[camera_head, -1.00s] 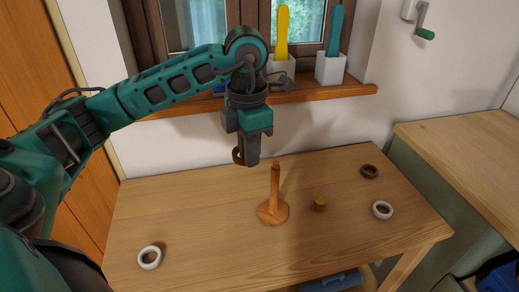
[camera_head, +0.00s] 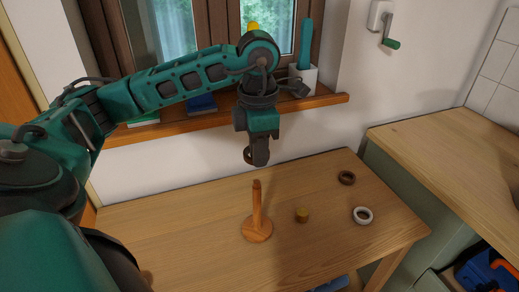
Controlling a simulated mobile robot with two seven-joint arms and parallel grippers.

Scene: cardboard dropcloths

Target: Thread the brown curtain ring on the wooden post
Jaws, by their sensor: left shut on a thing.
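The wooden post (camera_head: 257,206) stands upright on its round base on the table, with nothing around it. My left gripper (camera_head: 260,158) points down and is shut on a brown ring (camera_head: 248,157), held in the air just above the post's tip in the picture. The fingers hide much of this ring, and its exact alignment with the post is hard to tell. A second brown ring (camera_head: 347,178) lies flat on the table at the right. My right gripper is not in view.
A windowsill (camera_head: 200,121) with a white pot (camera_head: 303,80) runs behind. The table left of the post looks clear.

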